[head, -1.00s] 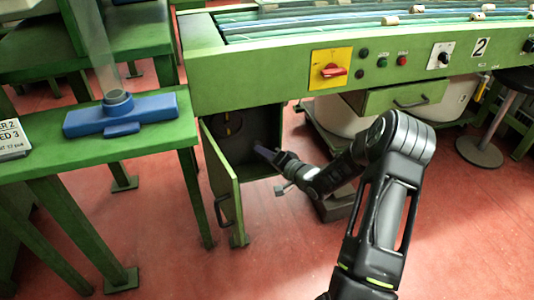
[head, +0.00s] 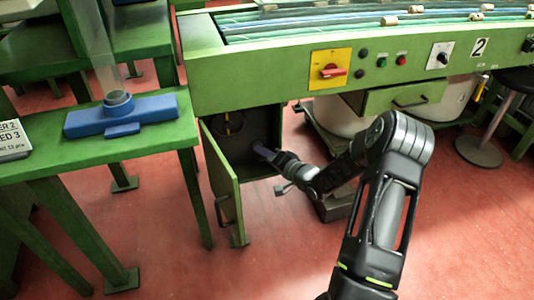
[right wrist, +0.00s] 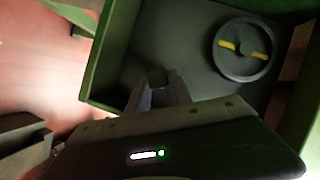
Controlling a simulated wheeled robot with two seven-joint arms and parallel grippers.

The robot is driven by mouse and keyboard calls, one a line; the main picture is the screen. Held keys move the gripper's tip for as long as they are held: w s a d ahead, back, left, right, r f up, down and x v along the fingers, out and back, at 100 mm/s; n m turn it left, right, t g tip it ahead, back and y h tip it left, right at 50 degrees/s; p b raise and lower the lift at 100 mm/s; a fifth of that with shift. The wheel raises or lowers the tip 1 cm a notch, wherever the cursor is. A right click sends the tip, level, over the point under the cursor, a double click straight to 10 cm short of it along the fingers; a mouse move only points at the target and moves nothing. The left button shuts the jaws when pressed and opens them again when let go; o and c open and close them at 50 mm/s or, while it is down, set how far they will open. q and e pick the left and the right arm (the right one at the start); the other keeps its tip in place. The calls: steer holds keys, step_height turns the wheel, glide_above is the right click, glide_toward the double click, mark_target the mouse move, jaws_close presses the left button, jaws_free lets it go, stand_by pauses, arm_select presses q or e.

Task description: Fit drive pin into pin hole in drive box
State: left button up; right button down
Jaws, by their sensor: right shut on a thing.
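The drive box (head: 262,128) is the dark open compartment under the green conveyor. Inside it is a round dark wheel (head: 228,124) with yellow marks; it shows clearly in the right wrist view (right wrist: 243,50) at upper right. My right gripper (head: 264,153) is at the box opening, right of and below the wheel. In the right wrist view its fingers (right wrist: 158,88) are closed on a small dark piece (right wrist: 158,75), likely the drive pin, left of the wheel and apart from it. The pin's shape is hard to make out. I cannot make out the pin hole. My left gripper is out of view.
The green box door (head: 221,180) hangs open toward the front left. A green table (head: 90,150) with a blue fixture (head: 122,116) stands at left. A drawer (head: 403,97) hangs right of the box above white bins. Red floor is clear in front.

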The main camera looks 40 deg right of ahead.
steer(key=shift+w+d+r, duration=0.35)
steer(key=shift+w+r, duration=0.25)
steer(key=shift+w, duration=0.05)
steer(key=c, duration=1.3)
jaws_free()
steer(key=shift+c, duration=0.2)
steer(key=shift+o, duration=0.7)
steer(key=shift+w+f, duration=0.1)
steer(key=shift+f, duration=0.05)
steer(key=shift+o, duration=0.7)
steer(key=shift+s+a+p, duration=0.15)
steer(key=shift+s+p, duration=0.35)
steer(key=shift+s, duration=0.05)
steer(key=f+p+v, duration=0.1)
steer(key=p+v, duration=0.1)
steer(key=v, duration=0.5)
steer(key=shift+s+a+r, duration=0.15)
steer(key=shift+s, duration=0.4)
